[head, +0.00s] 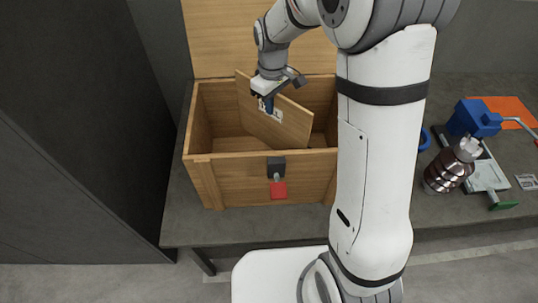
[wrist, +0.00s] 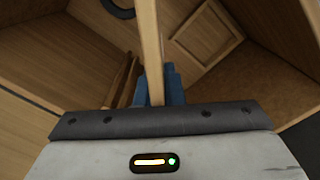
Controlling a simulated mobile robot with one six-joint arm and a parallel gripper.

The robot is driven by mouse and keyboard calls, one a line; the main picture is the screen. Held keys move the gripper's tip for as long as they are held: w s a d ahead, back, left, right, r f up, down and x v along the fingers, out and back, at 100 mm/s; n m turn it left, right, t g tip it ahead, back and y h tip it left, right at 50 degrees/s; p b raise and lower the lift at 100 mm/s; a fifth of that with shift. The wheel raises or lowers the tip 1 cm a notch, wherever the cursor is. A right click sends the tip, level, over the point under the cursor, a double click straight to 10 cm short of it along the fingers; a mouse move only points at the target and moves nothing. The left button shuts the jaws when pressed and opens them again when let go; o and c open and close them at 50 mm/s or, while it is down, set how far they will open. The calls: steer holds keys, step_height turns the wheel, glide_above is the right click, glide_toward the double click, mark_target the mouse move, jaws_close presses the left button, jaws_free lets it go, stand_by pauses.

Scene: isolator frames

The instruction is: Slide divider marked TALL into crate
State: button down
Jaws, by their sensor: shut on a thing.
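The crate (head: 207,178) is a wooden box on the table with its lid raised at the back and a dark latch with a red tab on its front. The divider (head: 290,128) is a flat wooden panel with a white label, partly covered by my gripper, so I cannot read its marking. My gripper (head: 268,103) is shut on the divider's upper part. The divider is tilted and slanted across the crate's opening, its lower part inside. In the wrist view the divider (wrist: 152,50) shows edge-on between the blue fingers (wrist: 158,88), above the crate's inside.
A dark wall panel (head: 80,120) rises close on the left. My arm hides the crate's right end.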

mark_target(272, 129)
step_height(272, 129, down, 10)
steer(key=shift+f+p, duration=0.1)
steer(key=shift+p, duration=0.3)
steer(key=shift+s, duration=0.1)
steer(key=shift+f, duration=0.15)
steer(key=c, duration=1.5)
jaws_free()
steer(key=shift+c, duration=0.2)
steer(key=shift+r, duration=0.2)
